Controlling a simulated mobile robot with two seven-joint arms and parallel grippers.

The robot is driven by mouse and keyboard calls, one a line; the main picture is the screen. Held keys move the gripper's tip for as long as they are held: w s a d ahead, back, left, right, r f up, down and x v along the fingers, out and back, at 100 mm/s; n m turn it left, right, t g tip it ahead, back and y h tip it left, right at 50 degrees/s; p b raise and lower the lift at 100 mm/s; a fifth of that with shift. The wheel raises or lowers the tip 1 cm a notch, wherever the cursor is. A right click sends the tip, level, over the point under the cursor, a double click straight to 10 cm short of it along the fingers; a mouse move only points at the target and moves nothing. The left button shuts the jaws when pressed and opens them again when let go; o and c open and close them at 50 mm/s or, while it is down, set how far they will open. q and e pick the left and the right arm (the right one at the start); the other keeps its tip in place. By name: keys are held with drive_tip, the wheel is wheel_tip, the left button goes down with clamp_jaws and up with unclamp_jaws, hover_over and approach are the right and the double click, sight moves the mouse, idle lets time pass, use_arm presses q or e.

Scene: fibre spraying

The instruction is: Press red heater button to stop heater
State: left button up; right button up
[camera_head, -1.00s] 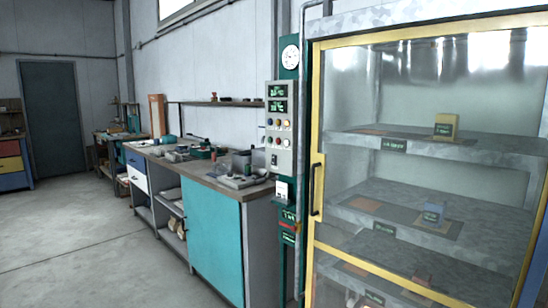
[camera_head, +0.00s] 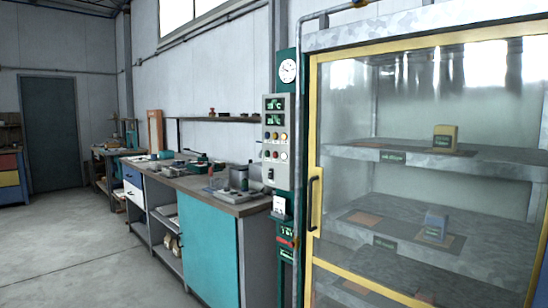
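The heater control panel (camera_head: 276,142) is a grey box on a dark green post, left of the glass-fronted cabinet. It has two green displays at its top, a row of small coloured buttons (camera_head: 275,135) below them, more round controls under that and a dark switch near the bottom. One button in the row looks reddish, but it is too small to be sure. The cabinet (camera_head: 430,39) has a yellow-framed glass door, which is shut, with a dark handle (camera_head: 314,203). Neither of my grippers shows in the view.
A long workbench (camera_head: 210,252) with a teal front and tools on top runs along the wall left of the panel. Several blocks stand on the cabinet shelves (camera_head: 480,166). A white clock (camera_head: 288,71) hangs above the panel. Open concrete floor (camera_head: 75,250) lies at the left.

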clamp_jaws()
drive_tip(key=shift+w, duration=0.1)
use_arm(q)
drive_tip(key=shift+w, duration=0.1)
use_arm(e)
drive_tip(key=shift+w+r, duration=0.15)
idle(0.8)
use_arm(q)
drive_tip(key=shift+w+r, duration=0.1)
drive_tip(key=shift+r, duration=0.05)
